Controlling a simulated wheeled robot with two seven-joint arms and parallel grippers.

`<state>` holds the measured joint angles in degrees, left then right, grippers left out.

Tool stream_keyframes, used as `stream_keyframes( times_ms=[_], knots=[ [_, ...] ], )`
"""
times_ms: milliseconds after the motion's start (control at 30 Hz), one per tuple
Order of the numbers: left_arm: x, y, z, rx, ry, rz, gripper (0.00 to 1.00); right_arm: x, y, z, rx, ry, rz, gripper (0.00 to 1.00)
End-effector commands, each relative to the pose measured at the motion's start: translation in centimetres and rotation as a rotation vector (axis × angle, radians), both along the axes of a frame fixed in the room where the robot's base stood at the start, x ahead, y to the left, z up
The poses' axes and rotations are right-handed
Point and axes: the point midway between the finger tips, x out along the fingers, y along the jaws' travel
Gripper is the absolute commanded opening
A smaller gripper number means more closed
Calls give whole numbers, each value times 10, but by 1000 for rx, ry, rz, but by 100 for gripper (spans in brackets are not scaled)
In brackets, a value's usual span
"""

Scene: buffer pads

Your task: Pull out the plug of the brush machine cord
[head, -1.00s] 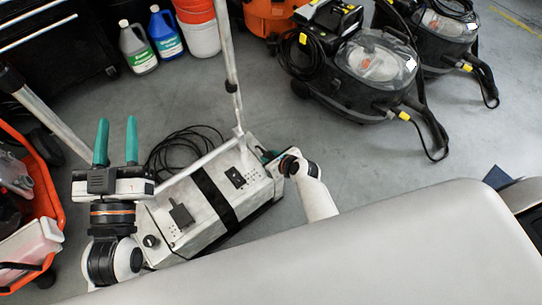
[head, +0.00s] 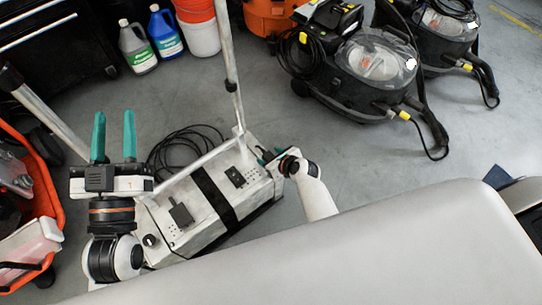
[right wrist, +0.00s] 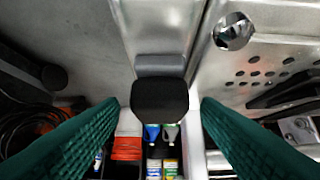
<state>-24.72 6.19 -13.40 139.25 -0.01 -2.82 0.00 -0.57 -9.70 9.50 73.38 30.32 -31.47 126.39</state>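The brush machine (head: 178,228) is a grey metal box with a black strap and an upright pole, on the floor in the head view. Its black cord (head: 168,150) lies coiled behind it. In the right wrist view a black plug (right wrist: 160,100) sits against a grey socket piece (right wrist: 160,66) on the metal body. My right gripper (right wrist: 160,104) is open, one green finger on each side of the plug, with gaps visible. In the head view my right gripper (head: 264,155) is small at the machine's right end. My left gripper (head: 114,137) is open and empty, left of the machine.
Two black vacuum machines (head: 345,88) stand at the upper right. Bottles (head: 137,50) and a red-and-white bucket (head: 203,38) stand at the back. An orange-framed cart (head: 50,190) is at the left.

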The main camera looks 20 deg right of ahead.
Motion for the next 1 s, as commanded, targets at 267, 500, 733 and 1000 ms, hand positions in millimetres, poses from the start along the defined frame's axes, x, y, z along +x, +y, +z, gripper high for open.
stream_keyframes(
  times_ms=[267,500,733,1000],
  knots=[
    [-1,2,-6,7,23,4,36,0,0,0,0,1,0,57],
    [4,3,-22,40,148,12,36,-5,-2,6,0,1,0,57],
    [5,9,-60,105,397,26,36,-13,-5,13,-1,2,0,57],
    [-11,21,-106,179,695,46,36,-22,-8,22,-1,1,-1,57]
  ],
)
